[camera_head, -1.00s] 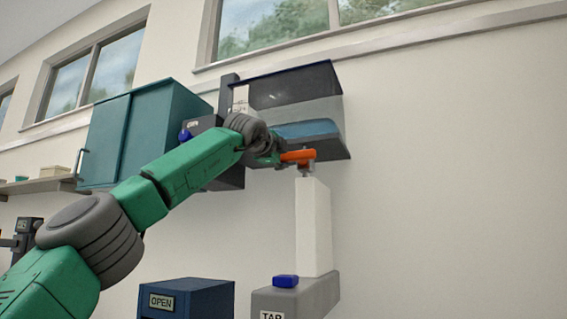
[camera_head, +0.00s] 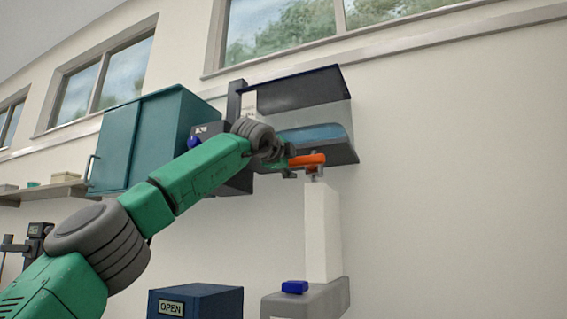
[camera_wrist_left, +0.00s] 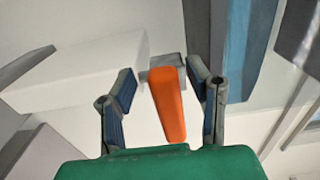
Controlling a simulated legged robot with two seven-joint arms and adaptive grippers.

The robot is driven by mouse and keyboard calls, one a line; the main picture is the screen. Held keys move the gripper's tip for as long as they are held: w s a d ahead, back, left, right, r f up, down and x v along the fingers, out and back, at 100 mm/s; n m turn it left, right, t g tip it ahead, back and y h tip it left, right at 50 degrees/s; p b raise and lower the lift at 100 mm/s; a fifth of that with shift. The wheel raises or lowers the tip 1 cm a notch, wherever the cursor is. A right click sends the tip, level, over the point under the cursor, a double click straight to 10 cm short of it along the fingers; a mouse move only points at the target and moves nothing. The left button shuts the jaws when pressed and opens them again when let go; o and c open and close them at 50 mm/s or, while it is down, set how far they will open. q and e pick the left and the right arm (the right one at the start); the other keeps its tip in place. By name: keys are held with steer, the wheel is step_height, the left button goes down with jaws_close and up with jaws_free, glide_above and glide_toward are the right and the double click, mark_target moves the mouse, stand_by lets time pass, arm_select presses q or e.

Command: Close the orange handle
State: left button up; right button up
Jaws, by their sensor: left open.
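The orange handle (camera_head: 307,159) sits at the top of a white column, just under the clear tank, and points sideways toward my gripper in the head view. In the left wrist view the orange handle (camera_wrist_left: 168,104) lies between the two fingers, with a gap on each side. A grey metal piece (camera_wrist_left: 162,72) is at its far end. My left gripper (camera_wrist_left: 163,92) is open around the handle. In the head view the left gripper (camera_head: 285,166) is small and partly hidden behind its own wrist. My right gripper is in neither view.
The clear tank (camera_head: 305,104) with blue liquid hangs on the wall above the handle. The white column (camera_head: 322,232) stands on a grey base with a blue block (camera_head: 294,287). A teal cabinet (camera_head: 150,140) is at left, a blue OPEN box (camera_head: 215,302) below. The right wall is bare.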

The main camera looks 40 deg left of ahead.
arm_select(q)
steer(key=v, duration=1.1)
steer(key=shift+f, duration=0.25)
